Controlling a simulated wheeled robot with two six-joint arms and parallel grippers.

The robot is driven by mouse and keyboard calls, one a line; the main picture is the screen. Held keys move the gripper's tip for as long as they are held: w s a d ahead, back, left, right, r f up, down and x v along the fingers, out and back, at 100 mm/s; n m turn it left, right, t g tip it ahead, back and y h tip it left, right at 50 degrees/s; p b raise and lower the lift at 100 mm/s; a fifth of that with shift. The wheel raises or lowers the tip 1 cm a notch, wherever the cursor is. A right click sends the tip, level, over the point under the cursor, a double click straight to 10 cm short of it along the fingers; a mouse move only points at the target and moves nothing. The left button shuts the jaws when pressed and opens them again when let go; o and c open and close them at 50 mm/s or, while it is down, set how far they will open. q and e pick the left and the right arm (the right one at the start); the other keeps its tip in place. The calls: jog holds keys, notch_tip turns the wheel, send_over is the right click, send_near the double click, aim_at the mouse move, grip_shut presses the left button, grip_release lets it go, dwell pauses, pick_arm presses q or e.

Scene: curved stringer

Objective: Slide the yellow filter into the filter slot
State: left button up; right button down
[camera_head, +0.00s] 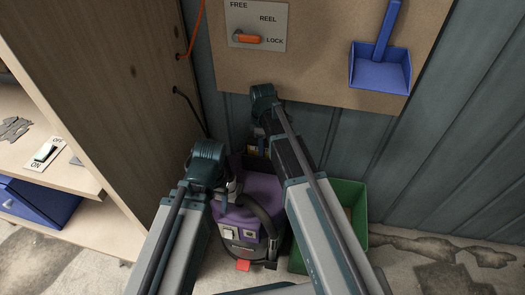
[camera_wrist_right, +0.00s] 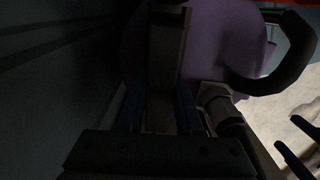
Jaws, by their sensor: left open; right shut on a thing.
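A small yellow patch, which looks like part of the yellow filter (camera_head: 251,150), shows at the back of the purple vacuum machine (camera_head: 262,187), just below my right wrist. My right gripper (camera_head: 257,147) is shut on it, with the fingers mostly hidden by the arm. In the dark right wrist view the fingers close on a dim, brownish thing above the purple body (camera_wrist_right: 222,40). The filter slot cannot be made out. My left gripper (camera_head: 230,192) is open beside the machine's left side; two dark prongs, probably its fingers, show at the right wrist view's lower right.
A black hose (camera_head: 268,220) curves over the machine's front. A green bin (camera_head: 353,193) stands close on the right. A wooden cabinet (camera_head: 110,80) walls the left side. A board with an orange reel lever (camera_head: 250,38) and blue dustpan (camera_head: 380,70) hangs behind.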

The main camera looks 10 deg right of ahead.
jog(key=shift+r, duration=0.1)
jog(key=shift+f, duration=0.25)
jog(key=c, duration=0.6)
grip_release()
jog(key=shift+r, duration=0.1)
jog(key=shift+r, duration=0.1)
notch_tip(320, 180, up, 12)
jog(key=p, duration=1.2)
jog(key=s+a+m, duration=0.2)
jog(key=s+m, duration=0.1)
jog(key=s, duration=0.3)
jog(key=s+a+m, duration=0.2)
jog(key=s+m, duration=0.1)
jog(key=s, duration=0.4)
jog(key=s+a+m+h, duration=0.1)
jog(key=s+a+m, duration=0.1)
jog(key=s, duration=0.5)
jog(key=shift+a+r+m, duration=0.1)
jog(key=shift+a+m, duration=0.1)
jog(key=shift+m, duration=0.6)
